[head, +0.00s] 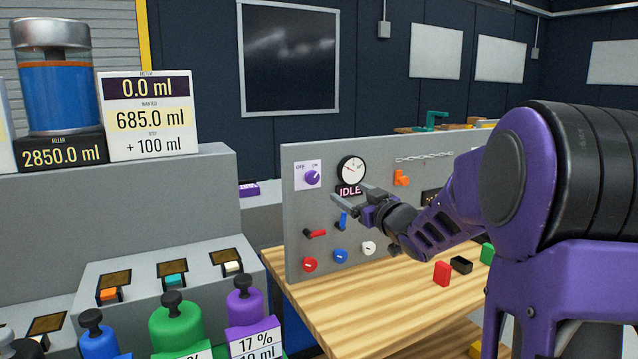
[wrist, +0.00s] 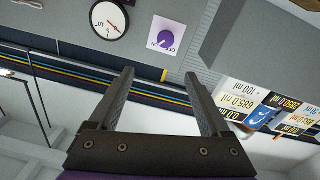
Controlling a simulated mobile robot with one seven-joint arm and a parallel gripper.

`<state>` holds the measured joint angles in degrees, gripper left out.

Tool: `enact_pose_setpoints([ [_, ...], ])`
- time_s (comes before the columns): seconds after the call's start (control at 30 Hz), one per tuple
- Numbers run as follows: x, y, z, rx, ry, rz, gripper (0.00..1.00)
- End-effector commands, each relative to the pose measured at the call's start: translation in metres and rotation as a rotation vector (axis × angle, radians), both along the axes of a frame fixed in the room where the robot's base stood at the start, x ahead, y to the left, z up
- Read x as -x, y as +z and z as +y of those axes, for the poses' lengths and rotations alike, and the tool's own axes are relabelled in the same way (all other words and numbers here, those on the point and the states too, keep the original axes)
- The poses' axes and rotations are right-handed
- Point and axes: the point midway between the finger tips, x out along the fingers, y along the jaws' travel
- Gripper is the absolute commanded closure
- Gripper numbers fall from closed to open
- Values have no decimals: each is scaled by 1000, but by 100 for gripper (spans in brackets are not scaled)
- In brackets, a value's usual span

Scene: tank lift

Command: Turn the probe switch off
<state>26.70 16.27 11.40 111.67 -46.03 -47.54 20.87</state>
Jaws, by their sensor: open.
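The probe switch (head: 312,178) is a purple round knob on a white plate marked OFF at left and ON at right, on the upper left of the grey upright panel (head: 294,240). Its pointer seems turned toward ON, but the mark is small. In the wrist view the switch (wrist: 165,38) appears upside down, beyond the fingertips. My gripper (head: 350,193) is open and empty. In the head view it shows to the right of and a little below the switch, in front of the panel, apart from the knob. The wrist view shows both fingers (wrist: 158,76) spread with nothing between them.
Red and blue levers and several small knobs are below. Red, black and green blocks lie on the wooden table (head: 340,310). A grey stepped stand (head: 200,195) with a tank and bottles is at left.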

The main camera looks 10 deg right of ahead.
Motion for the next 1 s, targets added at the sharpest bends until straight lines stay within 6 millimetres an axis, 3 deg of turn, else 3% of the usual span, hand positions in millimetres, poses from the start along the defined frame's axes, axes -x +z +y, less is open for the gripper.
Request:
enact_pose_setpoints([
  [0.27, -13, -8, 11, -14, 33, 30, 19],
  [0.8, -118, -7, 45, -14, 32, 28, 19],
  [1.0, -147, -7, 54, -14, 32, 28, 19],
])
